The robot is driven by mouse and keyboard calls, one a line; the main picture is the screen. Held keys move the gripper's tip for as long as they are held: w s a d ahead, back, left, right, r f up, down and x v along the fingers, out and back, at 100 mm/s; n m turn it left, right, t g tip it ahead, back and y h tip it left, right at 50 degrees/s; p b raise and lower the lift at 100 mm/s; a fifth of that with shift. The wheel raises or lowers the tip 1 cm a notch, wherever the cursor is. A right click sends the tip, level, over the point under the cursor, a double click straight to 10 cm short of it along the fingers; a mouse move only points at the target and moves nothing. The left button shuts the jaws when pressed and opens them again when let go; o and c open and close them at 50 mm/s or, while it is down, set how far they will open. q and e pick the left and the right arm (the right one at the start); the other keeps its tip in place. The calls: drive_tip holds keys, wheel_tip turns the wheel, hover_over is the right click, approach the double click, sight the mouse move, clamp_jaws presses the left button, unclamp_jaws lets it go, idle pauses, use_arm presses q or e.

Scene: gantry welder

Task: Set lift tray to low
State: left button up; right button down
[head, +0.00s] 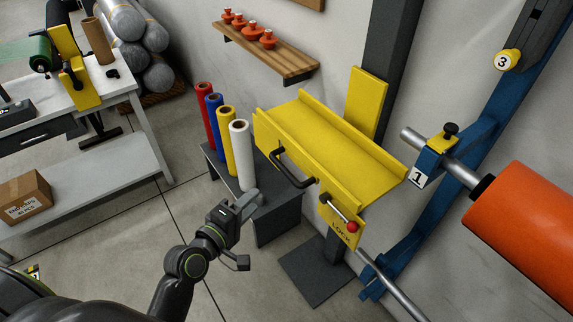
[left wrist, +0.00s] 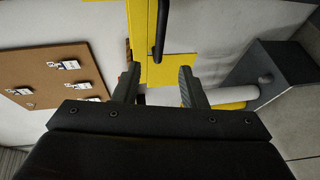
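The yellow lift tray (head: 325,135) is mounted on a dark post beside the wall. A black bar handle (head: 290,172) is on its front side. In the left wrist view, my left gripper's fingers (left wrist: 158,88) are spread and empty. The black handle (left wrist: 160,28) and yellow tray (left wrist: 152,72) show beyond them. My right gripper is not in view.
A dark stand (head: 278,214) with red, blue, yellow and white (head: 242,155) rolls stands just behind my left gripper. A blue frame (head: 430,200) with an orange roll (head: 525,235) is at the right. A workbench (head: 130,88) is at the left. The floor between is clear.

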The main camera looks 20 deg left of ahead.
sight(285, 168)
use_arm(q)
drive_tip(key=p+x, duration=0.1)
drive_tip(key=x, duration=1.5)
drive_tip(key=shift+a+p, duration=0.1)
drive_tip(key=shift+p, duration=0.25)
drive_tip(key=shift+f, duration=0.1)
clamp_jaws()
